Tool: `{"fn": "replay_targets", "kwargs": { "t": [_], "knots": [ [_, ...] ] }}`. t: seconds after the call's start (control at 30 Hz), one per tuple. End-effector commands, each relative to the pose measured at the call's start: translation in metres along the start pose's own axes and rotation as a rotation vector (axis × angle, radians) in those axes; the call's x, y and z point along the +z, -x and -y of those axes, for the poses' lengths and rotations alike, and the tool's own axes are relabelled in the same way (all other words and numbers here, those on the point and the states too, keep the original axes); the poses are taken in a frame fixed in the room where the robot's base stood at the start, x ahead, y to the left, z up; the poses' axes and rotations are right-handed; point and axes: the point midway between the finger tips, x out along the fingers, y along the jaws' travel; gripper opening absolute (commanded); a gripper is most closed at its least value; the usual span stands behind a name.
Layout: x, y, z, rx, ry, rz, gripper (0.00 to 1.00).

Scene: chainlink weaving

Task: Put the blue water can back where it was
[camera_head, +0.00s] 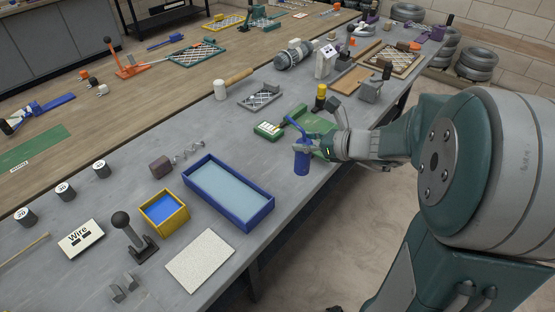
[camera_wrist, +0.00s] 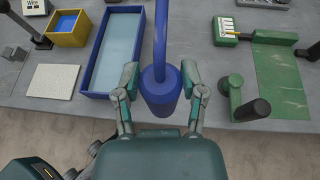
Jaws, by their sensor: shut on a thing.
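The blue water can (camera_head: 302,158) is a small blue cylinder with a thin spout pointing up and left in the head view. My gripper (camera_head: 322,147) is shut on it. In the wrist view the can (camera_wrist: 160,92) sits between the two fingers of my gripper (camera_wrist: 160,100), with its spout reaching away. The can is in the air near the front edge of the grey bench (camera_head: 215,115). It appears roughly upright. Its underside is hidden in the wrist view.
A blue tray of pale liquid (camera_head: 228,190) lies left of the can, with a yellow box (camera_head: 164,211) and a pale pad (camera_head: 200,261) beyond. A green device (camera_wrist: 232,28) and green mat (camera_wrist: 280,80) lie to the right.

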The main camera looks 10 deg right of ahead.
Motion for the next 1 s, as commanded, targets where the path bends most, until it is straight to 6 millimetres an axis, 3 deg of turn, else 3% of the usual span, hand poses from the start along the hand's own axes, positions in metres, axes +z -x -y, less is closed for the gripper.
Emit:
{"fn": "replay_targets", "kwargs": {
  "t": [0.1, 0.4, 0.57, 0.8, 1.0],
  "knots": [
    [0.000, -0.032, 0.000, 0.008, 0.003, -0.002, 0.00],
    [-0.028, -0.085, 0.008, 0.003, 0.000, -0.003, 0.00],
    [-0.035, -0.096, 0.011, 0.002, 0.000, 0.000, 0.00],
    [-0.062, -0.111, 0.011, 0.001, 0.000, -0.002, 0.00],
    [-0.064, -0.112, 0.011, 0.000, 0.004, -0.001, 0.00]
  ]
}}
